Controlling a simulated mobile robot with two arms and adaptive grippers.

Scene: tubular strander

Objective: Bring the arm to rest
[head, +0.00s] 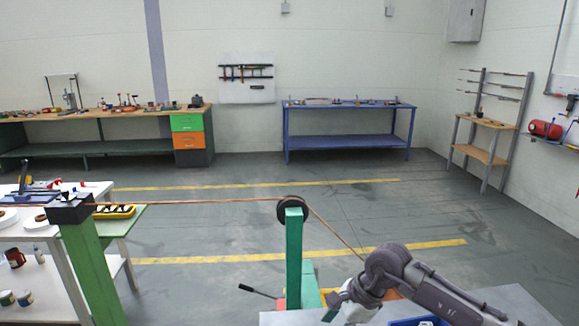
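My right arm (400,275) comes in from the lower right, bent at a rounded grey joint. Its gripper (338,310) hangs low at the bottom of the head view, pointing down and left beside the green post. The fingers are small and partly cut off by the picture's edge, so I cannot tell if they are open or hold anything. My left arm and gripper are not in view.
A copper-coloured strand (230,201) runs from a green stand (88,265) over a black pulley (291,209) on a green post (294,255), then down behind my arm. A grey tabletop (285,318) and blue bin (405,323) lie below. Open floor lies beyond.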

